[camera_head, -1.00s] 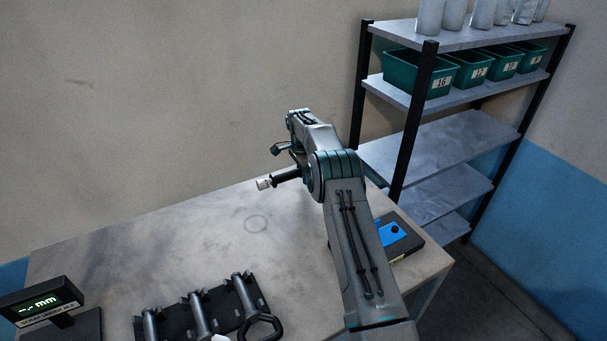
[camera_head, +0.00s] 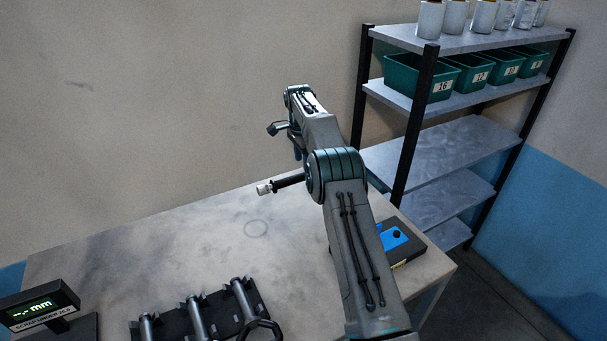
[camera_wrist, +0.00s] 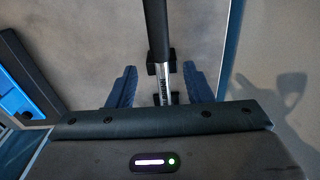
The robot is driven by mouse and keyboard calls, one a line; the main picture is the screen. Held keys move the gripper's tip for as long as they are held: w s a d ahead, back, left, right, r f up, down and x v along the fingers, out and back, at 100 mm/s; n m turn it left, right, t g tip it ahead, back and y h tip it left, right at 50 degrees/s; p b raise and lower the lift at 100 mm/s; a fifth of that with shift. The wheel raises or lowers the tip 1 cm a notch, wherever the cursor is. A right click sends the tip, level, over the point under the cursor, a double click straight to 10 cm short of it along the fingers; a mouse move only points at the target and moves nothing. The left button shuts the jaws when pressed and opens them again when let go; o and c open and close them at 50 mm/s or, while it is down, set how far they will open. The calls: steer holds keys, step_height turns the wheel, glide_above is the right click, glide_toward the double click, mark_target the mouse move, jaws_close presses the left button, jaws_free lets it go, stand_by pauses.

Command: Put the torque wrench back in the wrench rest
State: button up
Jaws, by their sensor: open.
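The torque wrench (camera_head: 288,181) shows in the head view as a black grip with a silver end, sticking out to the left from behind my arm, over the back of the table. In the wrist view the wrench (camera_wrist: 157,28) runs from the top edge down as a black grip, then a silver shaft with lettering. Black blocks, seemingly the wrench rest (camera_wrist: 151,68), show on both sides of the shaft. My gripper (camera_wrist: 160,82) is open, with its blue fingers apart on either side of the shaft. The wrench's other end is hidden by my gripper body. I cannot tell whether it is fully seated.
A black rack (camera_head: 215,322) with grey cylinders and a digital readout (camera_head: 38,304) stand at the front left of the table (camera_head: 180,245). A blue-topped black box (camera_head: 397,238) is right of my arm. A shelf unit (camera_head: 450,140) with green bins stands behind right. The table's middle is clear.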

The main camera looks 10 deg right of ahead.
steer(key=s+r+n+t, duration=0.1)
steer(key=s+r+n, duration=0.45)
steer(key=r, duration=0.85)
steer(key=s+r+n+t, duration=0.1)
steer(key=s+r, duration=0.3)
steer(key=s, duration=0.3)
steer(key=s+r+n, duration=0.1)
steer(key=s+r, duration=0.2)
steer(key=s, duration=0.4)
steer(key=s+f+n, duration=0.3)
steer(key=s, duration=1.1)
steer(key=s+f+n+t, duration=0.1)
steer(key=s+f+n, duration=0.3)
steer(key=s, duration=1.1)
steer(key=shift+d+t+y, duration=0.3)
steer(key=shift+w+f, duration=0.1)
